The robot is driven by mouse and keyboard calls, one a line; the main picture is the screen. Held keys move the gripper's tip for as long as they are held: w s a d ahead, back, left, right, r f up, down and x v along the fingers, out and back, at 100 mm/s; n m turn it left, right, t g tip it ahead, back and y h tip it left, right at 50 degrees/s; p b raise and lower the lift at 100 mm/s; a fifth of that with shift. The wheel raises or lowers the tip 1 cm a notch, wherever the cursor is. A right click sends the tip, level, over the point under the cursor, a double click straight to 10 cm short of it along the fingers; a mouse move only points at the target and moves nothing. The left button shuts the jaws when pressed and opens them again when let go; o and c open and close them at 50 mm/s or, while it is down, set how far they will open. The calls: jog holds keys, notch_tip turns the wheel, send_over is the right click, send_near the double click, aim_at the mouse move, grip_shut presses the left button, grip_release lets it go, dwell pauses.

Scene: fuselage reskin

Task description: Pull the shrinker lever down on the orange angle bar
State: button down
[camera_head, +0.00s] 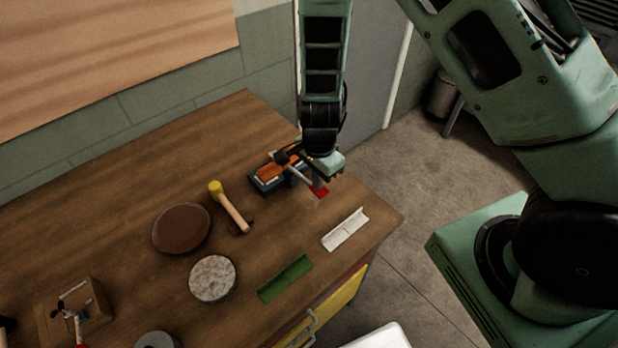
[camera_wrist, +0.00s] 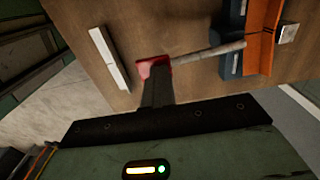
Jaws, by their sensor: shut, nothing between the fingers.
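The shrinker (camera_head: 262,186) is a blue tool near the table's back right corner, and it shows at the upper right of the wrist view (camera_wrist: 231,62).
A white angle bar (camera_head: 345,230) and a green one (camera_head: 285,278) lie near the table's front edge. A yellow-headed mallet (camera_head: 232,208), a brown disc (camera_head: 181,228) and a speckled disc (camera_head: 212,278) lie left. The wooden table (camera_head: 130,185) is clear around the lever.

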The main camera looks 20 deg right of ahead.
jog(key=shift+w+f+b, duration=0.1)
jog(key=shift+f+b, duration=1)
jog(key=shift+f, duration=0.4)
jog(key=shift+r, duration=0.15)
notch_tip(320, 180, up, 11)
jog(key=p, duration=1)
